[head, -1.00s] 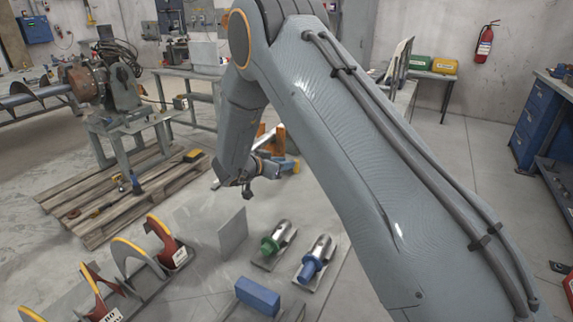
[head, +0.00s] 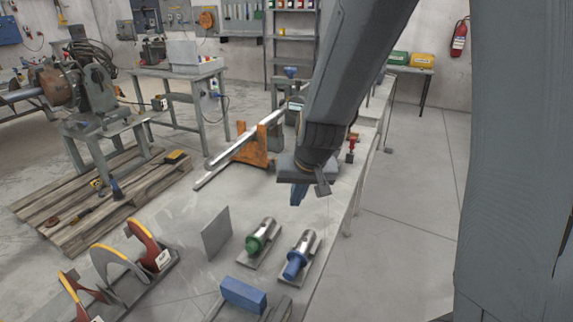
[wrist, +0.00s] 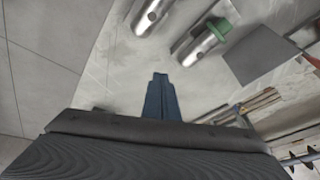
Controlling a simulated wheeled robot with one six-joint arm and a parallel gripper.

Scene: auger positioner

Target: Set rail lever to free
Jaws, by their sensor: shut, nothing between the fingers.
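A long pale rail (head: 232,147) with an orange bracket (head: 252,148) lies behind and left of my gripper. A small red part (head: 351,146) stands just right of my wrist; I cannot tell whether it is the rail lever. No lever setting can be read, and my arm hides part of the area behind it.
A grey plate (head: 216,233), a blue block (head: 243,294) and red-and-yellow auger pieces (head: 145,245) are nearby. A wooden pallet (head: 100,190) is at left. Floor at right is clear.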

